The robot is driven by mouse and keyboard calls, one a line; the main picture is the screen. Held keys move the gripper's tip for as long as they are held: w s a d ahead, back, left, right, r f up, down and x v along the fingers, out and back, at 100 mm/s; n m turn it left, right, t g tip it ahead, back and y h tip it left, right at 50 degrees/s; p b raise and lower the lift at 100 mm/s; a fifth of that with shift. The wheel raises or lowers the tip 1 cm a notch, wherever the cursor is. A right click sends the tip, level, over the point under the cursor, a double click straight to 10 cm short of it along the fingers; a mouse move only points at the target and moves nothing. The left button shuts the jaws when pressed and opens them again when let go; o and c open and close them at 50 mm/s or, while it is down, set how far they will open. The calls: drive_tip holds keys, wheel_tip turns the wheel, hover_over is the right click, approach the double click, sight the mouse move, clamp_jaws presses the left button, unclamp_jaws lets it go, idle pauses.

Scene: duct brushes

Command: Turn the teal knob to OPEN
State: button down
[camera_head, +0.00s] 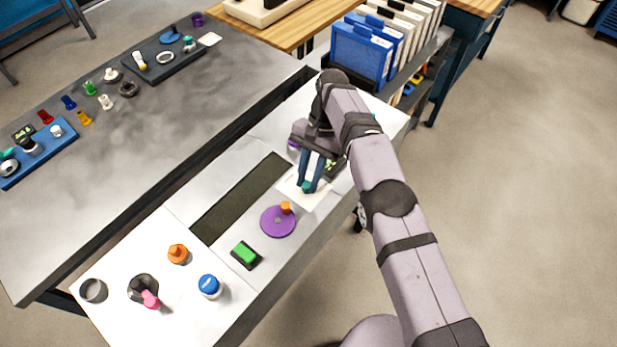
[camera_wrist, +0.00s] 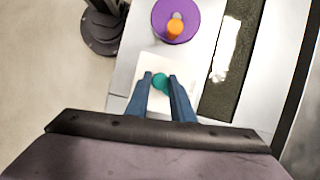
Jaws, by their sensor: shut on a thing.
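The teal knob (camera_wrist: 160,81) sits on a white square plate (camera_wrist: 191,69) on the light panel. My gripper (camera_wrist: 160,84) has its two blue fingers on either side of the knob and is shut on it. In the head view my gripper (camera_head: 306,186) points down at the plate (camera_head: 316,201), and only a little teal of the knob (camera_head: 305,187) shows between the fingertips. No OPEN marking can be read in either view, so I cannot tell the knob's setting.
A purple disc (camera_head: 271,226) with an orange peg and a green switch (camera_head: 245,253) stand nearby on the panel. A dark recessed strip (camera_head: 240,197) runs alongside. Orange, blue and pink controls are at the near end. Blue binders (camera_head: 357,54) stand behind the arm.

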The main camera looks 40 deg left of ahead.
sight(309, 182)
idle(0.3)
drive_tip(key=c, duration=1.5)
unclamp_jaws()
drive_tip(key=shift+c, duration=0.2)
drive_tip(key=shift+r, duration=0.15)
drive_tip(key=shift+r, duration=0.6)
wheel_tip(309, 182, up, 9)
drive_tip(key=p, duration=0.6)
drive_tip(key=shift+f+p, duration=0.2)
drive_tip(key=shift+p, duration=0.15)
